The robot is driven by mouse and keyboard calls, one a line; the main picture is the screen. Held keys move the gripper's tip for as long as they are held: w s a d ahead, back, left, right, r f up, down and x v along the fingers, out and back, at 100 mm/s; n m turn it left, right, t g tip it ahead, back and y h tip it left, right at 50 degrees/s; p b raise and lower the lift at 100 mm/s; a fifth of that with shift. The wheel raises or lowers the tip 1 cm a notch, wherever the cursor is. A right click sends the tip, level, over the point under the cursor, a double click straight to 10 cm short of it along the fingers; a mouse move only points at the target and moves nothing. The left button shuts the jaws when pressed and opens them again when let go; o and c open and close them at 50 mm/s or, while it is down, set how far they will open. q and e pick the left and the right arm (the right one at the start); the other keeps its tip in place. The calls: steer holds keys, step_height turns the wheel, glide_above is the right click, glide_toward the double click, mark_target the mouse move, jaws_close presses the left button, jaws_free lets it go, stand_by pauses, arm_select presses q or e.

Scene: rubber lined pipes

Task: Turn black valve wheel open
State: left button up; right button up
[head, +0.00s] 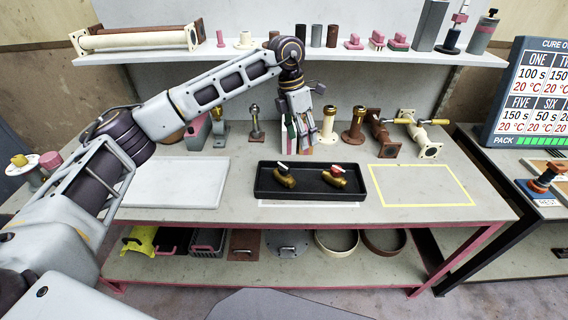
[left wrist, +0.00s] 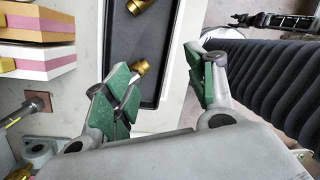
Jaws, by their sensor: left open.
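I cannot make out a black valve wheel for sure in either view. A small fitting with a dark top (head: 255,122) stands at the back of the table. My left gripper (head: 298,148) points down behind the tray, open and empty, its green pads apart. In the left wrist view the fingers (left wrist: 163,78) are spread, with part of a brass valve (left wrist: 141,67) beyond them. My right gripper is not in view.
A white panel (head: 175,183) lies left of the tray; a yellow outlined area (head: 420,185) at right is clear. Pipe fittings (head: 355,125) stand close right of my gripper. A shelf (head: 240,54) with parts hangs behind.

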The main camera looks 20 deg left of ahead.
arm_select(q)
steer(key=w+a+r+y, duration=0.2)
steer(key=a, duration=0.3)
steer(key=b, duration=0.3)
glide_above(284, 166)
steer(key=shift+f, duration=2.4)
steer(key=shift+y, duration=0.3)
step_height(284, 166, down, 4)
steer(key=shift+s+f, duration=0.1)
step_height(284, 166, down, 6)
steer(key=shift+f+p, duration=0.1)
steer(key=shift+p, duration=0.25)
steer(key=shift+f, duration=0.85)
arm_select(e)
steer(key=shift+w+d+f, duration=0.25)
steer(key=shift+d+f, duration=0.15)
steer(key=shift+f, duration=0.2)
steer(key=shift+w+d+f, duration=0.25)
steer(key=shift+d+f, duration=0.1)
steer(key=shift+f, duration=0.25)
